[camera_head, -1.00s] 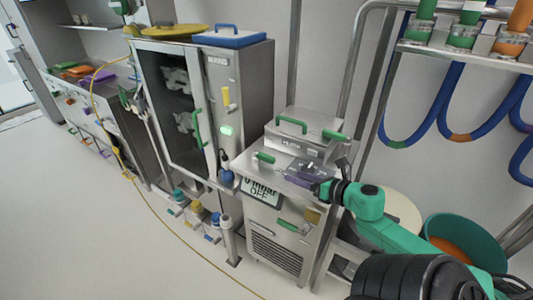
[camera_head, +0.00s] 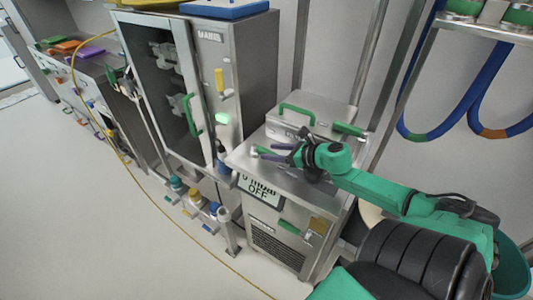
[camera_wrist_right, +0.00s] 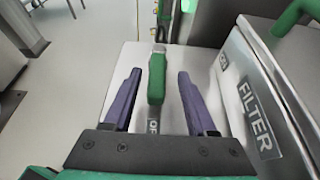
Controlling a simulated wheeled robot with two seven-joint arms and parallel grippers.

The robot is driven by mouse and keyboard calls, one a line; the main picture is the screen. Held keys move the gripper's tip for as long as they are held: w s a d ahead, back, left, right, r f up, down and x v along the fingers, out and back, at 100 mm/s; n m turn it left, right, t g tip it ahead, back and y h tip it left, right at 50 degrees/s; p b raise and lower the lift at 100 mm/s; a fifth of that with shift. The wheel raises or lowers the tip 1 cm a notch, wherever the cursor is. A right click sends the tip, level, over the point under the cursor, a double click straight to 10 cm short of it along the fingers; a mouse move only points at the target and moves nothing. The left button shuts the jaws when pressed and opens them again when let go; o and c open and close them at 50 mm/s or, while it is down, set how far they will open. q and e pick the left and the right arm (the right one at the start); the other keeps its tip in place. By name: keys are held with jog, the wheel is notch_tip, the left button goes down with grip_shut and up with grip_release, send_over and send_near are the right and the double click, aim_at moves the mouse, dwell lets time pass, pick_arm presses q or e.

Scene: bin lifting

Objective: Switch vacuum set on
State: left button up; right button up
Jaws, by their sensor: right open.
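The vacuum set is a steel cabinet (camera_head: 295,190) at the centre right, and its tilted display (camera_head: 258,190) reads OFF. A green-handled lever (camera_wrist_right: 157,80) stands on its top, with a partly covered label starting "OF" by its base. In the head view the lever (camera_head: 266,151) is partly hidden by my gripper. My right gripper (camera_wrist_right: 159,75) is open, with one purple finger on each side of the lever and a gap to both. In the head view the right gripper (camera_head: 272,152) reaches over the cabinet top from the right. My left gripper is not in view.
A steel filter box (camera_head: 318,118) with green handles stands at the back of the cabinet top. A tall glass-fronted cabinet (camera_head: 235,75) is to the left. A yellow hose (camera_head: 150,200) crosses the floor. Blue hoses (camera_head: 480,95) hang at the right.

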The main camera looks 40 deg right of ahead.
jog(key=shift+x, duration=1.1)
jog(key=shift+w+a+r, duration=0.15)
jog(key=shift+a, duration=0.15)
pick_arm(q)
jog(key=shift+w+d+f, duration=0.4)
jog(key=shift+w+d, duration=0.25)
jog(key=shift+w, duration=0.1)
pick_arm(e)
jog(key=shift+w, duration=0.1)
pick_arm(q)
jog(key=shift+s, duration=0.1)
pick_arm(e)
grip_shut()
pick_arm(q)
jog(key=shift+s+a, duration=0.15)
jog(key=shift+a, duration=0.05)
